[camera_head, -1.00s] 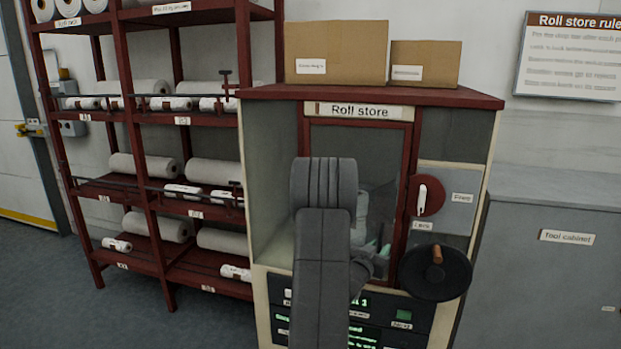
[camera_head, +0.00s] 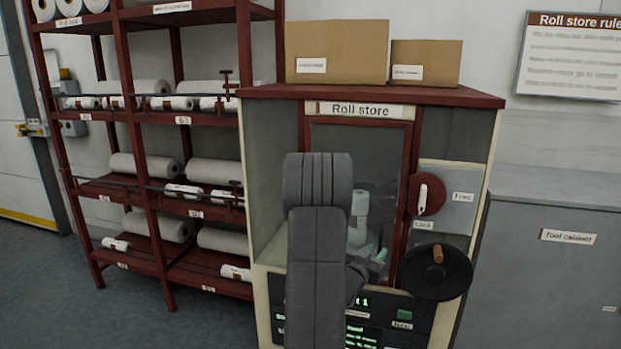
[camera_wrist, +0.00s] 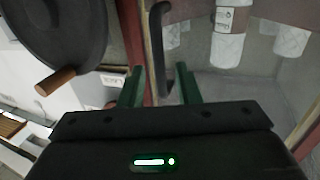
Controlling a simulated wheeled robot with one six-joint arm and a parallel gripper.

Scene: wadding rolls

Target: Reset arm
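My gripper (camera_wrist: 161,87) shows in the wrist view as two green fingers set apart. A dark upright door handle (camera_wrist: 156,45) lies between or just beyond the fingertips; I cannot tell its exact depth, and no contact shows. In the head view my arm stands in front of the Roll store cabinet (camera_head: 452,140) and hides part of its door and most of my gripper. White rolls stand inside behind the glass; one shows in the head view (camera_head: 359,204) and one in the wrist view (camera_wrist: 228,45).
A black crank wheel (camera_head: 436,280) with a wooden knob and a red lock dial (camera_head: 428,193) sit right of the door. A red shelf rack (camera_head: 150,190) with rolls stands left. Two cardboard boxes lie on top. A tool cabinet (camera_head: 560,270) stands right.

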